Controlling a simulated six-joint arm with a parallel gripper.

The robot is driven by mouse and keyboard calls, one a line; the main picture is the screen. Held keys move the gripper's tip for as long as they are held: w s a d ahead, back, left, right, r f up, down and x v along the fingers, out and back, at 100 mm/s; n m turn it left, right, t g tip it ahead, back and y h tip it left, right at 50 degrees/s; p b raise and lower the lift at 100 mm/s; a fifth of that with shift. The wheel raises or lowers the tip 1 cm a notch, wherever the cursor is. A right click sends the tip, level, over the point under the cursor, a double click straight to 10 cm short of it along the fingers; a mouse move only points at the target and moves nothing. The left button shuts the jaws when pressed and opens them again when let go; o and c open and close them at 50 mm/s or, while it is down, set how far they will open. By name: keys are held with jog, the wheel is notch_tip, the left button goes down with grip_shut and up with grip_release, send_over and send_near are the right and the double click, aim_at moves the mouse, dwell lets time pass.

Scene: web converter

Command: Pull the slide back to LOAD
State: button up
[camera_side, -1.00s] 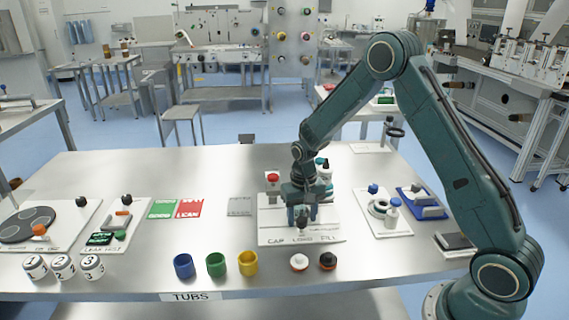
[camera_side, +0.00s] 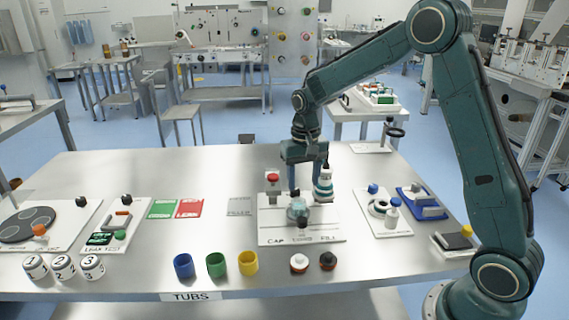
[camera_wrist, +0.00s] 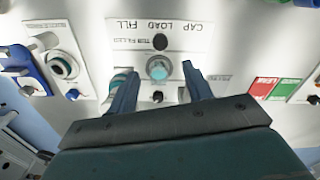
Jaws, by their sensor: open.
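The white station board (camera_side: 265,236) carries the labels CAP, LOAD and FILL along its front edge. The slide, a round grey-teal holder (camera_side: 297,209) with a dark knob (camera_side: 302,217) in front, sits about in line with LOAD. In the wrist view the holder (camera_wrist: 158,68) and the black knob (camera_wrist: 160,42) show just beyond my fingers. My gripper (camera_side: 306,192) is open and empty, fingers pointing down, above and behind the holder. In the wrist view my gripper (camera_wrist: 159,74) has its fingers wide apart, either side of the holder's line. Contact with the slide is not seen.
A post with a red top (camera_side: 272,180) stands left behind the slide, and a white-and-teal post (camera_side: 323,187) right behind it, close to my fingers. The board's front strip is clear.

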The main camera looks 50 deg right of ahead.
jog(key=shift+r, duration=0.8)
jog(key=s+a+r+n+t, duration=0.3)
jog(key=s+a+r, duration=0.2)
jog(key=s+r, duration=0.7)
jog(key=s+a+n+t, duration=0.2)
jog(key=s+a+n, duration=0.1)
jog(key=s, duration=1.2)
jog(key=shift+r+t, duration=0.3)
jog(key=shift+r, duration=0.1)
jog(key=shift+w, duration=0.1)
